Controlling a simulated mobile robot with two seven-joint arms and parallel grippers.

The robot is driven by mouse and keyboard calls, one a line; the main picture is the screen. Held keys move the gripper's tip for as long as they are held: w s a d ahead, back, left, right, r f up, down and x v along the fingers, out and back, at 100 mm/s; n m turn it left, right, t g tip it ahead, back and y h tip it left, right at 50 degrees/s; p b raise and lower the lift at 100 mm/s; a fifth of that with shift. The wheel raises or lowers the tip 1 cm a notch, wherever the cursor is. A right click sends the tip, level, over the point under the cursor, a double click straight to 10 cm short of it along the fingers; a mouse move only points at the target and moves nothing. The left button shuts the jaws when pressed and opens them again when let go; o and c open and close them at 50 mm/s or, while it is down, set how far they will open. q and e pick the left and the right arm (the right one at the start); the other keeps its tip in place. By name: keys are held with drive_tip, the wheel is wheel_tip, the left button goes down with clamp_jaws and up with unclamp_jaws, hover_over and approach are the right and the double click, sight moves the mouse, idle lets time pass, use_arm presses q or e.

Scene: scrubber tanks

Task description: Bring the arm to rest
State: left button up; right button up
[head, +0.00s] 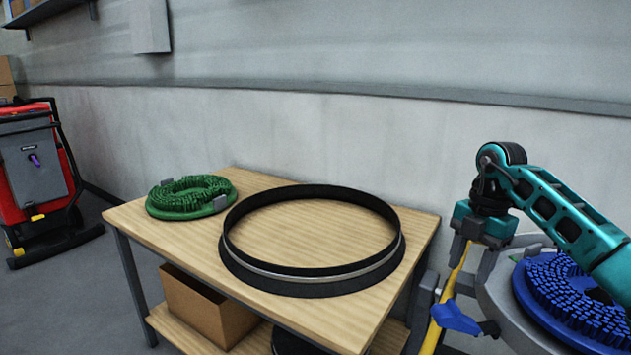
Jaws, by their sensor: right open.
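My right arm comes in from the right edge, teal with black joints. Its gripper (464,252) hangs down to the right of the wooden table, in front of a grey round machine part (497,289). The gripper is open, though its fingertips are hard to make out against the yellow bar (446,296) behind it. I see nothing held in it. My left gripper is not in view.
The table (340,325) carries a black ring with a metal band (310,280) and a green brush disc (188,196). A cardboard box (200,305) is on its lower shelf. A blue brush (575,300) lies under my right arm. A red scrubber (38,170) stands left.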

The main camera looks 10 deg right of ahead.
drive_tip(key=s+a+f+n+t+y, duration=0.1)
drive_tip(key=s+a+f+t+y, duration=0.15)
drive_tip(key=a+y, duration=0.4)
drive_tip(key=s+a+f+n+t+y, duration=0.1)
drive_tip(key=a+f+y, duration=0.2)
drive_tip(key=a, duration=0.6)
drive_tip(key=s+a+f+t+y, duration=0.1)
drive_tip(key=s+a+f+y, duration=0.15)
drive_tip(key=a+y, duration=0.35)
drive_tip(key=s+d+f+m+t+h, duration=0.3)
drive_tip(key=s+d+f+m+h, duration=0.4)
drive_tip(key=s+f+m, duration=0.25)
drive_tip(key=s+d+f+m+t+h, duration=0.3)
drive_tip(key=s+d+f+m+h, duration=0.45)
drive_tip(key=s+f, duration=0.2)
drive_tip(key=w+a+r+m+p, duration=0.1)
drive_tip(key=a+r+m+p, duration=0.1)
drive_tip(key=a+m, duration=0.3)
drive_tip(key=a+p, duration=0.1)
drive_tip(key=a, duration=0.3)
drive_tip(key=shift+w+a+m, duration=0.15)
drive_tip(key=shift+a+m, duration=0.25)
drive_tip(key=shift+r+t, duration=0.1)
drive_tip(key=shift+t, duration=0.15)
